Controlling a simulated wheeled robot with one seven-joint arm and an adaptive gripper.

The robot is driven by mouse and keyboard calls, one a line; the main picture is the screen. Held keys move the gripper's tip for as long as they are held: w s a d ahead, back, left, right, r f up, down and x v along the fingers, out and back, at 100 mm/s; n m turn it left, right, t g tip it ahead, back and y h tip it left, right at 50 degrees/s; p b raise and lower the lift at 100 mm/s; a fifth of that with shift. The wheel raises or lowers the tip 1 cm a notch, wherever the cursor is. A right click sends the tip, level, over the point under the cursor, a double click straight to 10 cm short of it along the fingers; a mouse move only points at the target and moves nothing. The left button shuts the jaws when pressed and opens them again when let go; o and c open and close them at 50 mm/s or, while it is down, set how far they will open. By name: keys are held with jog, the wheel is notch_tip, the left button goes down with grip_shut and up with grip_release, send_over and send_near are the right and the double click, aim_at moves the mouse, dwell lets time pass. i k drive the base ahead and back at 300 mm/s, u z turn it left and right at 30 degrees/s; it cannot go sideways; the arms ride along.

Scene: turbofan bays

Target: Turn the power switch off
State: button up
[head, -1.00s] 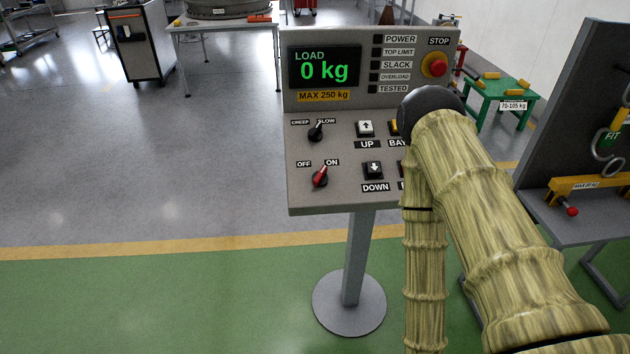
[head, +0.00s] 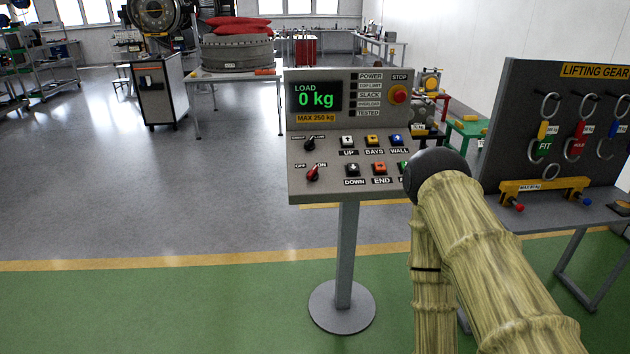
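The control console (head: 296,187) stands on a grey post in the middle of the view. Its power switch (head: 313,173) is a red rotary knob at the lower left of the sloped panel, between OFF and ON labels. The knob leans up and right, toward ON. The display (head: 317,97) is lit and reads LOAD 0 kg. My arm, in a tan, bamboo-like cover, rises from the lower right; its dark rounded joint hides the panel's lower right corner. My gripper's fingers do not show.
A black CREEP/SLOW knob (head: 310,144) sits just above the switch, with several push buttons to the right. A red STOP button (head: 398,95) is at the upper right. A lifting gear stand (head: 500,130) is at right. The floor left of the console is clear.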

aim_at(312, 175)
jog(key=u, duration=0.8)
jog(key=i, duration=0.95)
